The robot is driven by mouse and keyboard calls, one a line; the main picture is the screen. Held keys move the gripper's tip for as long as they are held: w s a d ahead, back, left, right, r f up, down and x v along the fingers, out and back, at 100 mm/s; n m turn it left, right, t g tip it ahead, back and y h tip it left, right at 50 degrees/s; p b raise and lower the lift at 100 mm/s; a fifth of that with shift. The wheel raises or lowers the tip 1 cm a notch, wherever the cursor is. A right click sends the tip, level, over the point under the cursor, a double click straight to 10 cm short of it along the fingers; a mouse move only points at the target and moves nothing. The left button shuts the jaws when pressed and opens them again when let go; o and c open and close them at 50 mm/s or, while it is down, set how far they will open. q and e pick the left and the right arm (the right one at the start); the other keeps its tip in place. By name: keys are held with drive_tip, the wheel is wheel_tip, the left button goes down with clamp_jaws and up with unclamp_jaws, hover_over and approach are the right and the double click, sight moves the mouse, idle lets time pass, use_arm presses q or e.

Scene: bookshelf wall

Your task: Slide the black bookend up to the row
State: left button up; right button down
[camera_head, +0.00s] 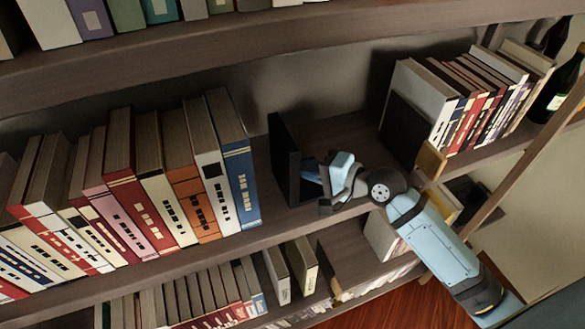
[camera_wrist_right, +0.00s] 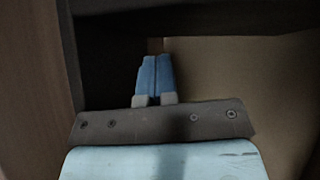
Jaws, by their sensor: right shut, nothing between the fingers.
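The black bookend (camera_head: 284,160) stands upright on the middle shelf, just right of the blue book (camera_head: 233,160) that ends the left row. A narrow gap shows between its plate and that book. My right gripper (camera_head: 312,180) is on the right side of the bookend, fingers pointing left at its plate. In the right wrist view, the shut, empty blue fingers (camera_wrist_right: 155,78) are in front of the dark plate (camera_wrist_right: 100,75). I cannot tell whether the fingertips touch it. The bookend's lower right part is hidden behind the gripper. My left gripper is out of view.
A second row of books (camera_head: 470,95) with its own dark bookend (camera_head: 403,135) stands farther right on the same shelf (camera_head: 345,130). Bare shelf lies between the bookends. The upper shelf board (camera_head: 150,45) runs above, and a lower shelf holds more books. Bottles (camera_head: 553,90) stand at far right.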

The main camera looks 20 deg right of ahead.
sight(282, 180)
idle(0.4)
drive_tip(key=shift+a+r+p, duration=0.1)
drive_tip(key=shift+a+p, duration=0.3)
drive_tip(key=shift+p, duration=0.05)
drive_tip(key=shift+a+p, duration=1.7)
drive_tip(key=shift+a, duration=1.25)
drive_tip(key=shift+a+p, duration=0.2)
drive_tip(key=shift+p, duration=0.1)
drive_tip(key=shift+a, duration=0.5)
drive_tip(key=shift+d, duration=2.05)
